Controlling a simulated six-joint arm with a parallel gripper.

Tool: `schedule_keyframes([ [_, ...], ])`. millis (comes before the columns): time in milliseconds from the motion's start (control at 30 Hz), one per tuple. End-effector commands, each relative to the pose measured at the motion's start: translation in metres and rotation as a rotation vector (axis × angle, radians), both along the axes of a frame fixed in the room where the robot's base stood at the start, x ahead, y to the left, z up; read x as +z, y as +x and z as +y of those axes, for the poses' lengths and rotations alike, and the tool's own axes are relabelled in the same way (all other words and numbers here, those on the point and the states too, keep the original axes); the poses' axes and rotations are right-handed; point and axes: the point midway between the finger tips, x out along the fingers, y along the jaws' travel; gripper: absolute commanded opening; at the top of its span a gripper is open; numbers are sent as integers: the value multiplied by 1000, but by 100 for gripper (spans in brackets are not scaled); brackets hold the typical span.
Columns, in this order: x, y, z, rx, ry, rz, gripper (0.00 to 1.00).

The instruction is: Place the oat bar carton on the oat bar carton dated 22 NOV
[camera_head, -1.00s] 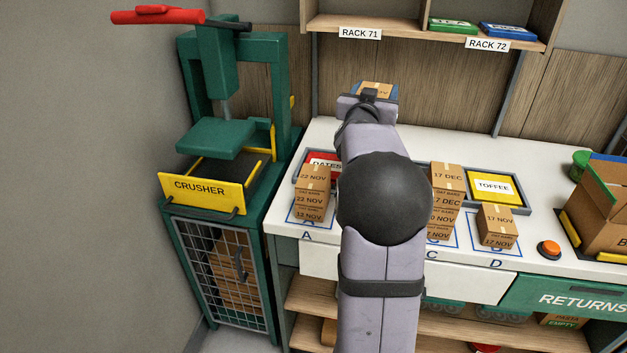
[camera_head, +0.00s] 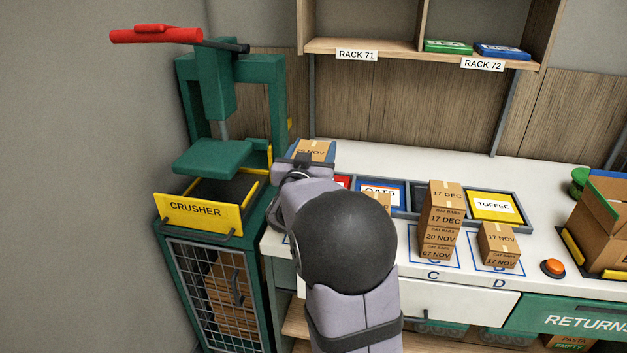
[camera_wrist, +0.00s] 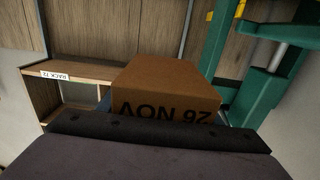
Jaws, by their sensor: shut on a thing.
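My gripper (camera_head: 305,166) is shut on an oat bar carton (camera_head: 316,148), a brown box with a tape strip on top. It is held in the air above the left end of the counter. In the wrist view the same carton (camera_wrist: 168,88) fills the middle, with 26 NOV printed upside down on its near face, above the dark gripper edge (camera_wrist: 160,130). The stack topped by the 22 NOV carton, at spot A, is hidden behind my arm now.
Behind my arm, a carton at the middle spot (camera_head: 384,202) shows only partly. Stack C (camera_head: 441,222) has 17 DEC on top; stack D (camera_head: 499,244) shows 17 NOV. The green crusher (camera_head: 212,160) stands close on the left. A rack shelf (camera_head: 400,57) hangs above the back.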

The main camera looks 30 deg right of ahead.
Motion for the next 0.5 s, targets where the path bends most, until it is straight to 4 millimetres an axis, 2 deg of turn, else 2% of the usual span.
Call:
schedule_keyframes([
  [100,-19,0,0,-1,-2,2,31],
  [200,-28,0,0,0,-2,1,31],
  [500,-36,0,-1,-1,-1,-1,31],
])
